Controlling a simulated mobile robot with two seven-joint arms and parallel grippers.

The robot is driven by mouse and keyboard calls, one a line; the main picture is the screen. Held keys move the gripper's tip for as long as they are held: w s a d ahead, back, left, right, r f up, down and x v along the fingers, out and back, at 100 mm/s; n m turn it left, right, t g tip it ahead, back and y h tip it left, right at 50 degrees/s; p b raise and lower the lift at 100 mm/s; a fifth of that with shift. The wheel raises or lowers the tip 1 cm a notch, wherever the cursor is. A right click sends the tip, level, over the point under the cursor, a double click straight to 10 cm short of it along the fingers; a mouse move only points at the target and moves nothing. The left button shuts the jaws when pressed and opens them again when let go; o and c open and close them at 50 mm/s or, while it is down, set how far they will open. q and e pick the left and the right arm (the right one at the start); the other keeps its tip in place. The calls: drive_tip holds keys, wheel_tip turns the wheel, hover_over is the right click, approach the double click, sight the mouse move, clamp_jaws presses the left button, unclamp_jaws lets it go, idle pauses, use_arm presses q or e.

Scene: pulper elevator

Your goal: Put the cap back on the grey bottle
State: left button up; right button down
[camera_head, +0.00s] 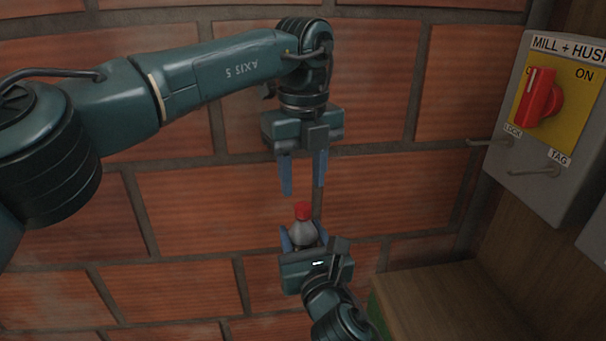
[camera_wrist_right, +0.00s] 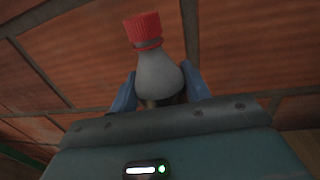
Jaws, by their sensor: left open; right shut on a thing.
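The grey bottle (camera_head: 303,234) is upright in my right gripper (camera_head: 304,240), which is shut on its body. The red cap (camera_head: 302,211) sits at the top of the bottle's neck. In the right wrist view the bottle (camera_wrist_right: 158,75) stands between the blue fingers of the right gripper (camera_wrist_right: 160,92). The red cap (camera_wrist_right: 142,27) is on its neck there, with a darker band just beneath it. My left gripper (camera_head: 302,190) is open and empty, pointing down right above the cap, with a small gap between. The bottle's lower part is hidden by the right gripper.
A brick wall (camera_head: 180,220) fills the background. A grey switch box (camera_head: 545,130) with a red knob (camera_head: 539,98) hangs at the right. A wooden surface (camera_head: 440,295) is at the lower right. The space left of the grippers is free.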

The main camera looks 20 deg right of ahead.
sight(303, 206)
use_arm(q)
wheel_tip(303, 206, up, 4)
drive_tip(key=n, duration=0.5)
drive_tip(key=shift+f, duration=0.25)
drive_tip(key=shift+f, duration=4.05)
drive_tip(key=shift+c, duration=0.4)
clamp_jaws()
drive_tip(key=m, duration=0.3)
